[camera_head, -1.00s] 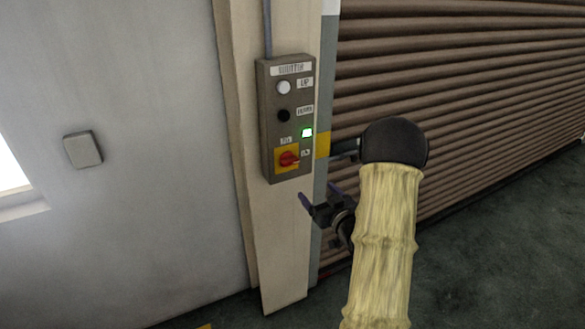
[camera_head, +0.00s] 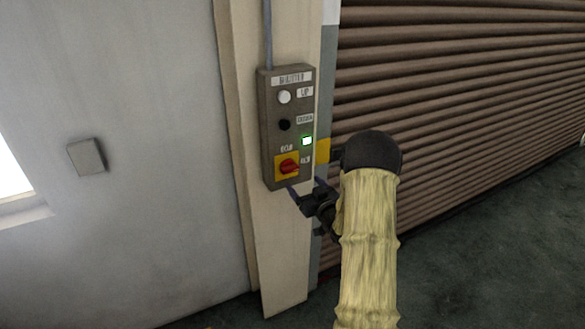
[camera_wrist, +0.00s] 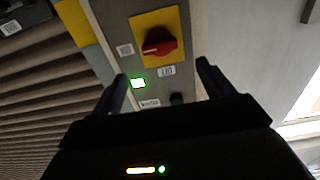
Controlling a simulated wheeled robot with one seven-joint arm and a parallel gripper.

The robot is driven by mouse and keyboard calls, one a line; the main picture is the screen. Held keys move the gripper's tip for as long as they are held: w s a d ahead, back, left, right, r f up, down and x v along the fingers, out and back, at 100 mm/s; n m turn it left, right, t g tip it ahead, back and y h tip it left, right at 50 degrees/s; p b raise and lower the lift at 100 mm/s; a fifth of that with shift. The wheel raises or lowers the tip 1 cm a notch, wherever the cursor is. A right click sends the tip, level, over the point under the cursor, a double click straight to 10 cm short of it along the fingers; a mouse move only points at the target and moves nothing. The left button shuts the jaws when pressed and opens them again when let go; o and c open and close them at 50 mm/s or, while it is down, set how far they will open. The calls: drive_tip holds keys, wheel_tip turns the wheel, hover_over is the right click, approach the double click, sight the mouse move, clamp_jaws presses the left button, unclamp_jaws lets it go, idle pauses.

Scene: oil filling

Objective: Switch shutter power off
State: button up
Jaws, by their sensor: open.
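The grey shutter control box (camera_head: 268,128) is on the pale post in the head view. Its red rotary switch (camera_head: 289,167) sits on a yellow plate at the bottom, and a green light (camera_head: 307,141) glows above it. The red switch (camera_wrist: 159,42) also shows in the wrist view, beyond the fingertips, with the lit green light (camera_wrist: 138,83) below it. My gripper (camera_head: 304,190) is open and empty, just below the box's lower edge. In the wrist view its two fingers (camera_wrist: 162,80) are spread apart, and the switch lies ahead of them, untouched.
A white button (camera_head: 284,97) and a black button (camera_head: 284,125) are higher on the box. The brown roller shutter (camera_head: 430,90) is to the right of the post. A small grey wall box (camera_head: 87,156) is on the wall at left.

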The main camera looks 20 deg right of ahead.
sight(292, 170)
drive_tip(key=w+p, duration=0.2)
drive_tip(key=w, duration=0.7)
drive_tip(key=shift+w+a+p, duration=0.2)
drive_tip(key=shift+p, duration=0.2)
drive_tip(key=shift+c, duration=0.4)
drive_tip(key=c, duration=0.9)
